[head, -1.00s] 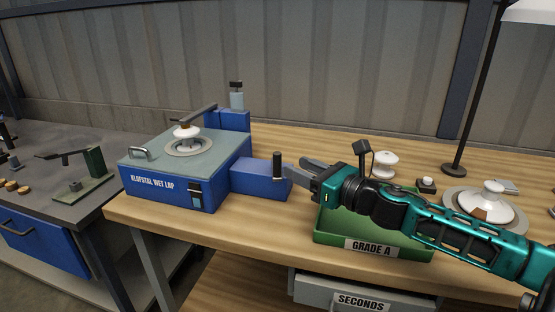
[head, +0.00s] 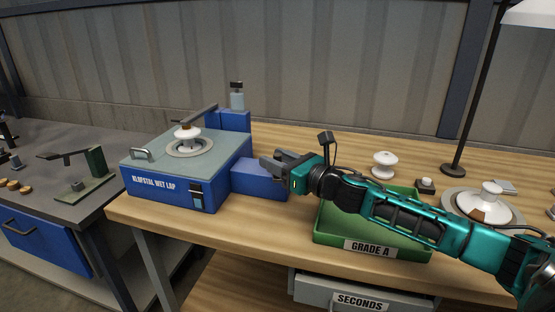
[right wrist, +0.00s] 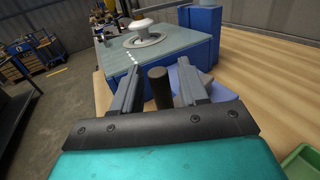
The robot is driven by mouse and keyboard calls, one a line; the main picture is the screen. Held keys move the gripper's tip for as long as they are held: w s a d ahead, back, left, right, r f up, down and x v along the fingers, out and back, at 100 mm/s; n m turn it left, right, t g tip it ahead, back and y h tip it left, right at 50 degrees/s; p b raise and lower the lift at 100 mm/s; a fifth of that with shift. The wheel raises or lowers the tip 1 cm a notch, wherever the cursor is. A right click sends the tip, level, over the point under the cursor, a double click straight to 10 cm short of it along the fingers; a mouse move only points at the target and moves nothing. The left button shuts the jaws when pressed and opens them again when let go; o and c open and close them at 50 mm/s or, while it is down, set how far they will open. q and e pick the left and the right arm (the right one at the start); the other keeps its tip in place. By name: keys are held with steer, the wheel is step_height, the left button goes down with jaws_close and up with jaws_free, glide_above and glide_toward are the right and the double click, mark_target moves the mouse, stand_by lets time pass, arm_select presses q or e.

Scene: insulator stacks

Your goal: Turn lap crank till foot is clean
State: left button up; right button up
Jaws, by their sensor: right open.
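The blue wet lap machine (head: 170,186) stands on the wooden bench, with an insulator (head: 187,134) upright on its round plate under a dark arm. Its blue crank housing (head: 258,180) juts out to the right. My right gripper (head: 275,163) is at that housing, open. In the right wrist view the dark upright crank handle (right wrist: 159,88) stands between the two open fingers, with gaps on both sides. In the head view the gripper hides the handle. The insulator also shows in the right wrist view (right wrist: 142,28); its foot cannot be judged. My left gripper is not in view.
A green tray marked Grade A (head: 330,237) lies under my right forearm. A white insulator (head: 383,164) stands behind it, and another sits on a round plate (head: 453,203) at right. A drawer marked Seconds (head: 318,293) is below. A lamp post (head: 470,100) rises behind.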

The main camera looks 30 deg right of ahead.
jaws_close()
stand_by(0.3)
stand_by(0.3)
